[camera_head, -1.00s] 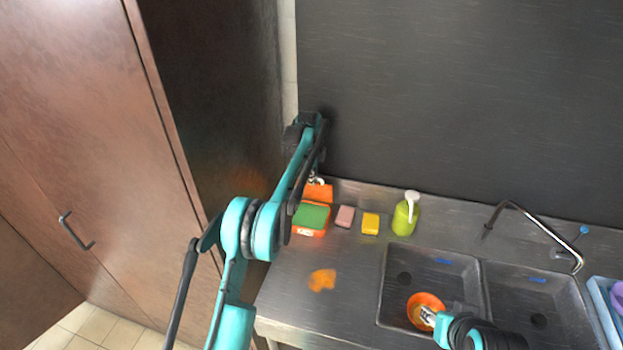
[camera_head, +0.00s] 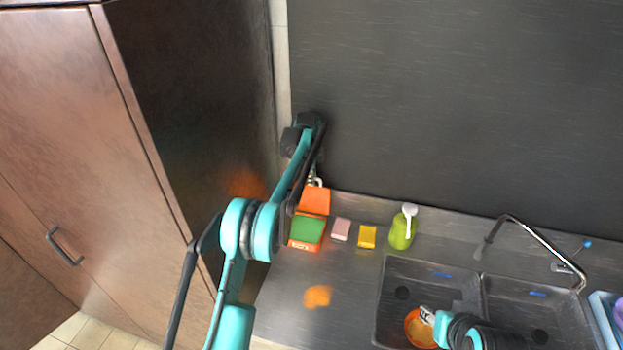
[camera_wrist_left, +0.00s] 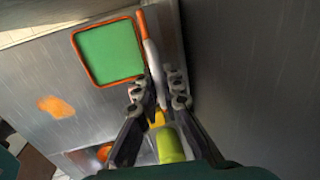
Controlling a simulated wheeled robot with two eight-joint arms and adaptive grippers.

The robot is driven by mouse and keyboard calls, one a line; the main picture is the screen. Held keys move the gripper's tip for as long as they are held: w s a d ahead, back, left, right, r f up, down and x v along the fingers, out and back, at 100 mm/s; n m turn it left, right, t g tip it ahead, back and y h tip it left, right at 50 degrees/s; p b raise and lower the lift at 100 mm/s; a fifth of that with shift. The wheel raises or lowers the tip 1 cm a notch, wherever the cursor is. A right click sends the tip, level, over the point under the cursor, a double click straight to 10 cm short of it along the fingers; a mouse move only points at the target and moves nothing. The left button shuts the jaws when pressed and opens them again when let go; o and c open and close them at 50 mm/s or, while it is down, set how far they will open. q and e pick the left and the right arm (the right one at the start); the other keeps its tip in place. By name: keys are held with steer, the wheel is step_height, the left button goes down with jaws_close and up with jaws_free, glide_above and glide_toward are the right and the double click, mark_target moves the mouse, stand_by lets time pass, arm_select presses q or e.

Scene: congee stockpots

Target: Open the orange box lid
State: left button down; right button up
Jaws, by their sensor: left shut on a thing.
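The orange box (camera_head: 306,246) stands at the back left of the steel counter. Its inside shows green in both views; the left wrist view shows the box (camera_wrist_left: 76,58) from above. The orange lid (camera_head: 314,200) is raised at the box's back edge, swung open and roughly upright. In the left wrist view the lid (camera_wrist_left: 142,26) shows nearly edge-on. My left gripper (camera_wrist_left: 157,92) is shut on the lid, with the lid between its fingers. My right gripper (camera_head: 427,314) is at an orange bowl (camera_head: 411,334) in the left sink; its grip is too small to tell.
A pink block (camera_head: 341,229), a yellow block (camera_head: 367,237) and a green soap bottle (camera_head: 401,231) stand right of the box. A tap (camera_head: 530,232) stands behind the sinks. A dark wall is close behind. The counter's front left is clear, except an orange patch (camera_head: 317,296).

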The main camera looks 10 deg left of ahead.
arm_select(q)
steer(key=c, duration=1.6)
jaws_free()
steer(key=shift+w+f, duration=0.1)
steer(key=r, duration=0.4)
steer(key=s+r, duration=0.1)
steer(key=r, duration=0.3)
steer(key=s+r, duration=0.1)
steer(key=r, duration=0.2)
steer(key=shift+r, duration=0.4)
steer(key=shift+s, duration=0.1)
